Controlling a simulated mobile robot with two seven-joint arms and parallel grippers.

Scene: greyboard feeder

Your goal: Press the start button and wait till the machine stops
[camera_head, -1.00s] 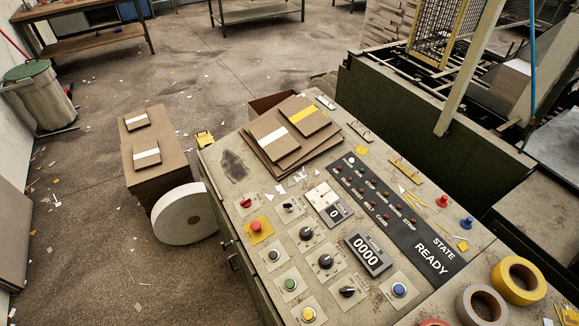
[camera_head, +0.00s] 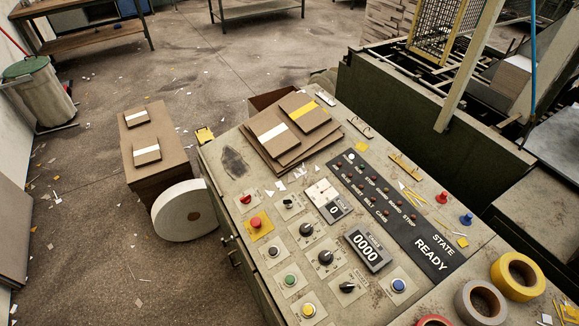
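The control panel (camera_head: 232,193) is a worn grey sloped desk with several buttons and knobs. A green button (camera_head: 290,280) sits on a square plate near its lower left; its label is too small to read. A red mushroom button on a yellow plate (camera_head: 262,230), a yellow button (camera_head: 308,310) and a blue button (camera_head: 399,285) are around it. The black status strip (camera_head: 405,222) reads STATE READY, and the case counter (camera_head: 368,249) reads 0000. A small counter (camera_head: 335,211) reads 0. Neither of my grippers is in view.
Stacked greyboard sheets (camera_head: 291,152) lie on the desk's far end. Tape rolls (camera_head: 518,276) lie at the lower right. A board stack (camera_head: 151,178) and a white roll (camera_head: 172,214) stand on the floor at left. The machine (camera_head: 420,125) with a yellow guard is behind.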

